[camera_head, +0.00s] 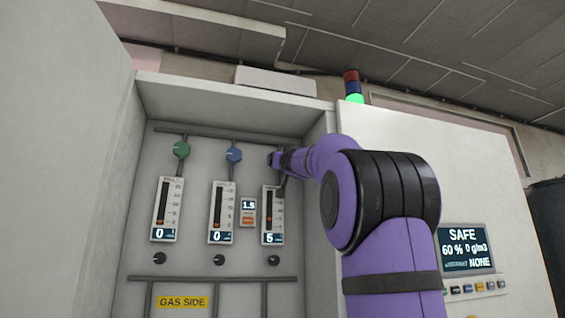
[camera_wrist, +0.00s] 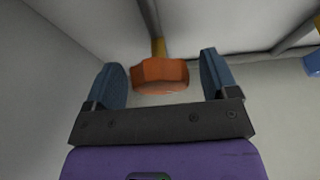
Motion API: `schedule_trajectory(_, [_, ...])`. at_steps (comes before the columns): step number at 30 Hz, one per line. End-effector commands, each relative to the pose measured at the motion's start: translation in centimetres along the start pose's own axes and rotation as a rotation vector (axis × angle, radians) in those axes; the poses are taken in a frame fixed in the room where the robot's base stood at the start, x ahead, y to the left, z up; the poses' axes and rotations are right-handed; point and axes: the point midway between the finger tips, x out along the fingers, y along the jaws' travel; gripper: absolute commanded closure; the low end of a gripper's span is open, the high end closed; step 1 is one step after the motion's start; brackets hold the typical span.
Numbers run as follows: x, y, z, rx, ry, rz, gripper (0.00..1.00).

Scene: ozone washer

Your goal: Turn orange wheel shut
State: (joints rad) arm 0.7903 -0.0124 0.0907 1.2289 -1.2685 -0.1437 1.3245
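The orange wheel (camera_wrist: 160,76) shows in the wrist view as a faceted knob on a brassy stem under a grey pipe. My gripper (camera_wrist: 164,80) is open, with one blue-grey finger on each side of the wheel. Gaps show between the wheel and both fingers, the left gap narrower. In the head view my gripper (camera_head: 277,160) is at the top of the right-hand gauge column, and it and my purple arm hide the orange wheel there.
A green wheel (camera_head: 182,149) and a blue wheel (camera_head: 234,155) sit left of my gripper, above gauges reading 0. The recess side wall (camera_head: 327,128) is close on the right. A screen (camera_head: 466,248) reads SAFE, and the lamp stack (camera_head: 353,86) glows green.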

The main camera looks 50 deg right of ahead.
Motion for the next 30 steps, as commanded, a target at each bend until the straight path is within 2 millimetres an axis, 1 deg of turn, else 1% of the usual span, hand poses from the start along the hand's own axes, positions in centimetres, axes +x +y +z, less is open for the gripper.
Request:
schedule_trajectory(1, [-0.01, 0.00, 0.00, 0.000, 0.000, 0.000, 0.32])
schedule_trajectory(2, [-0.01, 0.00, 0.00, 0.000, 0.000, 0.000, 0.39])
schedule_trajectory(3, [-0.01, 0.00, 0.01, 0.000, 0.000, 0.000, 0.48])
schedule_trajectory(5, [-0.01, 0.00, 0.00, 0.000, 0.000, 0.000, 0.62])
schedule_trajectory(6, [-0.01, 0.00, 0.01, 0.000, 0.000, 0.000, 0.67])
schedule_trajectory(12, [-0.01, 0.00, 0.01, -0.009, 0.000, -0.004, 0.67])
schedule_trajectory(17, [0.00, 0.00, 0.03, -0.053, 0.000, -0.023, 0.67])
schedule_trajectory(23, [0.03, 0.00, 0.07, -0.168, -0.001, -0.071, 0.67])
schedule_trajectory(30, [0.04, 0.06, 0.05, -0.346, -0.001, -0.144, 0.67])
